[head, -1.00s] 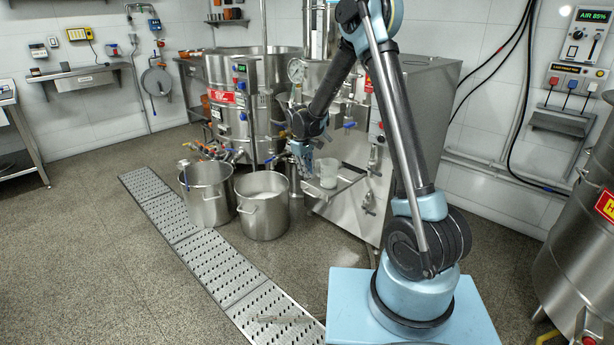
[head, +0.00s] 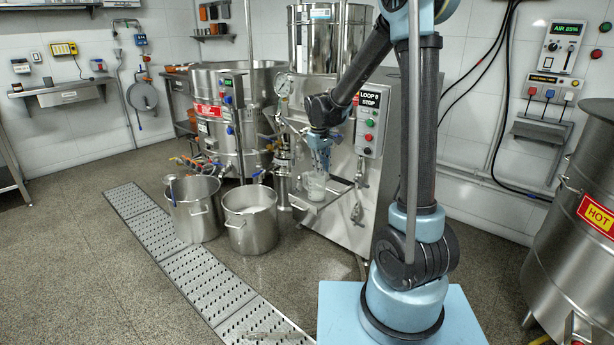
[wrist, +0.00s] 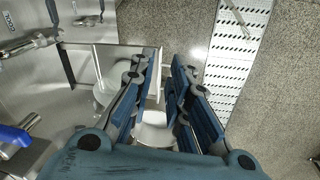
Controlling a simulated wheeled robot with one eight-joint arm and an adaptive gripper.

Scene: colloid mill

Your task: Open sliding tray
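The sliding tray (head: 339,189) is a shallow metal shelf on the front of the steel mill cabinet, just right of the two pots. A pale beaker (head: 315,187) stands on it. In the wrist view the tray (wrist: 82,60) reaches from the left toward my fingers, with the beaker (wrist: 104,90) beside my left finger. My gripper (head: 321,168) points down over the tray, at the beaker in the head view. In the wrist view my gripper (wrist: 163,60) has its fingers apart, with a pale edge showing between them. I cannot tell whether they touch it.
Two steel pots (head: 194,212) and (head: 250,222) stand on the floor left of the tray. A perforated floor drain (head: 180,255) runs past them. The mill's control box (head: 370,122) is right of my forearm. A hot steel tank (head: 568,235) stands far right. Open floor lies left.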

